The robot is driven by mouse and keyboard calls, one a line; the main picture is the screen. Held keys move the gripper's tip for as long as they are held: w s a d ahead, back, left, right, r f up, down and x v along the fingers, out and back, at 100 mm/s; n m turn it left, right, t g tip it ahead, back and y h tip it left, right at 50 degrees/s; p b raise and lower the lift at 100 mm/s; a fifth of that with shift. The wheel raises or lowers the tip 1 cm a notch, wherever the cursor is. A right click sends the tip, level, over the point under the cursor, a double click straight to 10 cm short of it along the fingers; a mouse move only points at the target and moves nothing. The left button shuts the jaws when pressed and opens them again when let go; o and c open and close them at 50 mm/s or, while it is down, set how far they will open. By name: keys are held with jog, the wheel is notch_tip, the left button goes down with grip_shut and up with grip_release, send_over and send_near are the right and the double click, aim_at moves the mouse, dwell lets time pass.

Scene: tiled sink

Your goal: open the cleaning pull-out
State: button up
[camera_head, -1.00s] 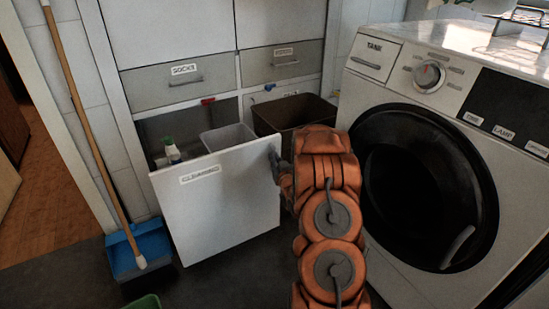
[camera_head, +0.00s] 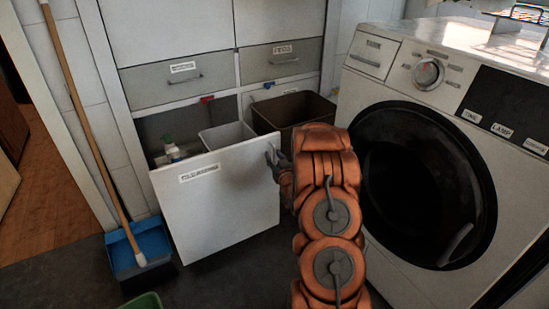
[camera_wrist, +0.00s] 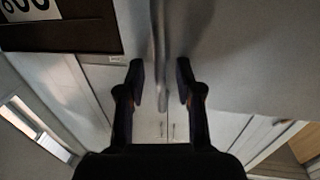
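The cleaning pull-out's white front panel (camera_head: 218,202) stands out from the cabinet, and its label (camera_head: 199,173) is near the top left. The pull-out is open, showing a light grey bin (camera_head: 227,136) and a white bottle with a green cap (camera_head: 172,149) behind the panel. My gripper (camera_head: 273,158) is at the panel's upper right edge. In the wrist view, my gripper's fingers (camera_wrist: 161,82) are apart, with a narrow upright grey bar (camera_wrist: 159,50) between them. I see gaps beside the bar; contact is not clear.
A washing machine (camera_head: 405,95) stands close to my arm on the right. A brown bin (camera_head: 290,113) is in the neighbouring compartment. Two grey drawers above are shut. A blue dustpan (camera_head: 140,247) and a broom stick (camera_head: 88,125) stand at left. A green container (camera_head: 146,301) is at the bottom edge.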

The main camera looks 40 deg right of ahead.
jog(key=v, duration=0.7)
jog(key=shift+s, duration=0.3)
jog(key=shift+a, duration=0.1)
dwell(0.3)
jog(key=s+a+r+n+g+y+p, duration=0.15)
jog(key=a+r+g+p, duration=0.25)
jog(key=a+r+p, duration=0.55)
jog(key=s+a+r+n+g+y+p, duration=0.15)
jog(key=a+r+g+p, duration=0.45)
jog(key=r, duration=0.6)
jog(key=s+a+r+g+y+p, duration=0.1)
jog(key=s+a+r+g+p, duration=0.2)
jog(key=s, duration=0.8)
jog(key=s+a+r+g+y+p, duration=0.1)
jog(key=s+a+r+g+p, duration=0.1)
jog(key=s+a+r+p, duration=0.6)
jog(key=s+a+r+n+g+y+p, duration=0.1)
jog(key=s+a+r+g+p, duration=0.2)
jog(key=s+a+r+p, duration=0.3)
jog(key=s+a+r, duration=0.4)
jog(key=s+r, duration=0.4)
jog(key=s, duration=0.1)
jog(key=shift+s+a+g, duration=0.2)
jog(key=shift+a+g, duration=0.1)
